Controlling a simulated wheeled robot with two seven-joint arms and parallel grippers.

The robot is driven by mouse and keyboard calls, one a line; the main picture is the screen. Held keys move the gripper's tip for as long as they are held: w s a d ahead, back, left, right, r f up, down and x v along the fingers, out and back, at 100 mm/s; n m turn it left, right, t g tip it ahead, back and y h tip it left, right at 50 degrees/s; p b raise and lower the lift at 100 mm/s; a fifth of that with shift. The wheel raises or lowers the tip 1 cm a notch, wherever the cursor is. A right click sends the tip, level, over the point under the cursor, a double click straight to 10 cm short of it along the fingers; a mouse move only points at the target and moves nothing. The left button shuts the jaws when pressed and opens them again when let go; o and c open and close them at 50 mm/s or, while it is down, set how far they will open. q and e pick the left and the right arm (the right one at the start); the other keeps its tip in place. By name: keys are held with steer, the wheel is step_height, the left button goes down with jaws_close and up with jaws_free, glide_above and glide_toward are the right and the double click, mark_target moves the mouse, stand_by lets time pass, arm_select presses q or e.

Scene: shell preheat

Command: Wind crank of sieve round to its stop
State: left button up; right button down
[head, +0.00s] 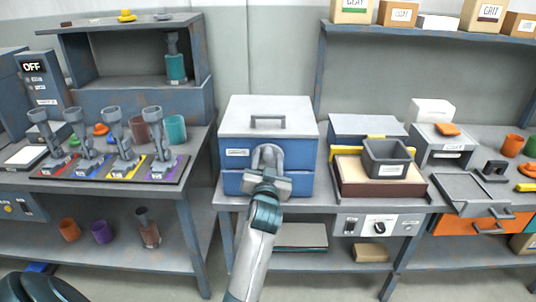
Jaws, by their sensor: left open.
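My left gripper (268,157) is open in front of the blue cabinet (232,153) in the middle, at its upper front panel. Its grey fingers overlap the panel, and I cannot tell whether they touch it. I see nothing clearly held between them. I cannot pick out the sieve or its crank with certainty. A dark grey square open-topped box (387,171), possibly the sieve, sits on a brown box (362,188) to the right of the cabinet. No crank clearly shows on it. My right gripper is not in view.
The left bench holds a rack (62,180) with several grey upright holders and some cups. A control panel with a black knob (379,228) is on the right bench's front. A grey machine (440,145) and an orange drawer (455,222) are farther right. A shelf runs above.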

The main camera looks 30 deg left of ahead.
arm_select(q)
steer(key=shift+w, duration=0.1)
steer(key=shift+r, duration=0.1)
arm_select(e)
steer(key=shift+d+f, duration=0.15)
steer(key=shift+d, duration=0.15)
arm_select(q)
steer(key=c, duration=1)
steer(key=shift+c, duration=0.2)
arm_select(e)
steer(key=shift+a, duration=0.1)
